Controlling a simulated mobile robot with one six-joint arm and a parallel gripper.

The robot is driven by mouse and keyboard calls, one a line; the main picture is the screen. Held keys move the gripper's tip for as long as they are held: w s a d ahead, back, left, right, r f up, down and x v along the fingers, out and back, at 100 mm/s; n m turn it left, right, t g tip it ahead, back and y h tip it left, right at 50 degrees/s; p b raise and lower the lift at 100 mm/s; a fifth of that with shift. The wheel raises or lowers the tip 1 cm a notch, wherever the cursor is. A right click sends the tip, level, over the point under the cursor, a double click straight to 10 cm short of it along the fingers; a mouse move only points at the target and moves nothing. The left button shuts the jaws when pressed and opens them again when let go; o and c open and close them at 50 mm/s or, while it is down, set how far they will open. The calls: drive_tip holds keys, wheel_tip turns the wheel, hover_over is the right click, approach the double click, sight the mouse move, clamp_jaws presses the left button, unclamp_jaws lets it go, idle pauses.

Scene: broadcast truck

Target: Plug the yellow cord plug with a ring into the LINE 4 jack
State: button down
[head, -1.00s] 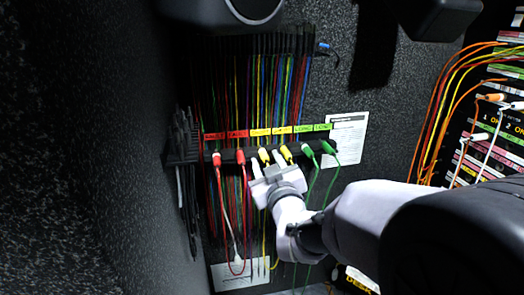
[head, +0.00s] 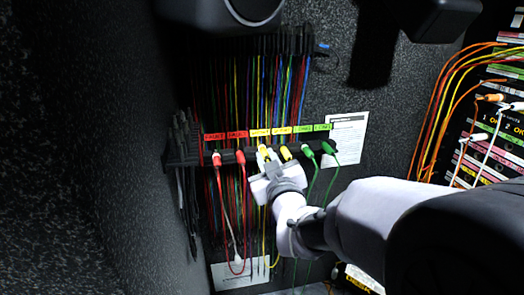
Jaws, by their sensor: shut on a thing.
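Two yellow plugs hang in a dark rack on the back wall, a left one (head: 263,150) and a right one (head: 286,152), under yellow labels. My gripper (head: 269,160) is shut on the left yellow plug at the rack; its fingers hide part of the plug. I cannot tell a ring on either plug. The LINE 4 jack cannot be made out; small print on the jack panel (head: 490,150) at the right is too small to read.
Red plugs (head: 241,156) hang left of my gripper and green plugs (head: 308,150) right of it, close by. Loose cords hang below and behind. Orange and yellow cords (head: 440,90) arc beside the panel. A paper sheet (head: 347,135) is on the wall.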

drive_tip(key=shift+r, duration=0.7)
drive_tip(key=shift+s+d+b, duration=0.15)
drive_tip(key=shift+s+b, duration=0.1)
drive_tip(key=shift+s, duration=0.5)
drive_tip(key=shift+s+d+b, duration=0.15)
drive_tip(key=shift+s+b, duration=0.1)
drive_tip(key=shift+s, duration=0.5)
